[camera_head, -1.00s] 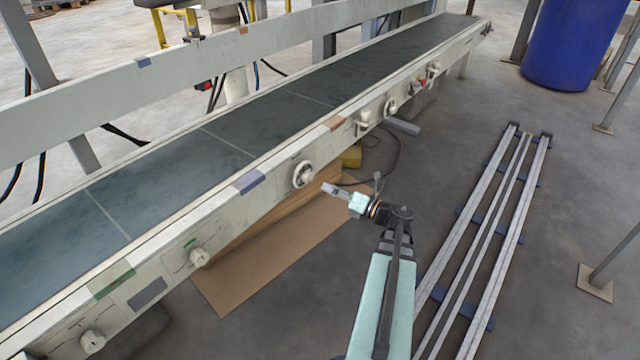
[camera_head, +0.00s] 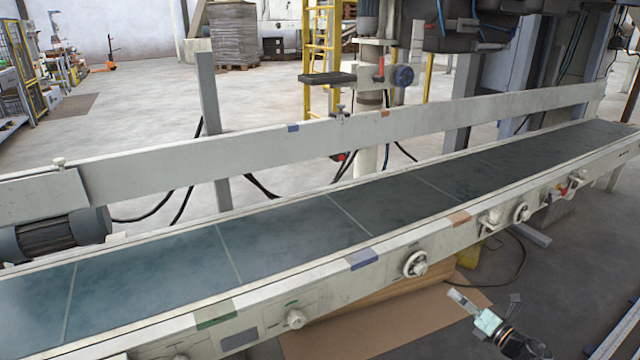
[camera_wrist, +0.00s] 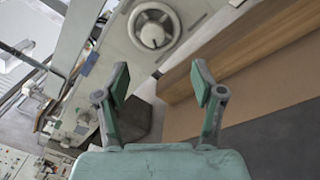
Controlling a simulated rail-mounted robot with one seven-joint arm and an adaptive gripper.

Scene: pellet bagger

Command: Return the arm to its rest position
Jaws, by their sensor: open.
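My gripper (camera_wrist: 160,90) is open and empty in the wrist view, its two green-padded fingers spread apart. Beyond the fingers, a white handwheel (camera_wrist: 154,28) on the conveyor's side shows at the top. In the head view, part of my arm with the gripper (camera_head: 457,299) is at the bottom right, in front of the conveyor's near side rail. The gripper looks apart from the rail. The rest of my arm is cut off by the bottom edge.
The long conveyor (camera_head: 285,235) crosses the view, with knobs and a handwheel (camera_head: 414,263) on its near side. A cardboard sheet (camera_head: 385,325) lies on the floor below. A motor (camera_head: 55,236) sits at the left. Grey floor is open at the right.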

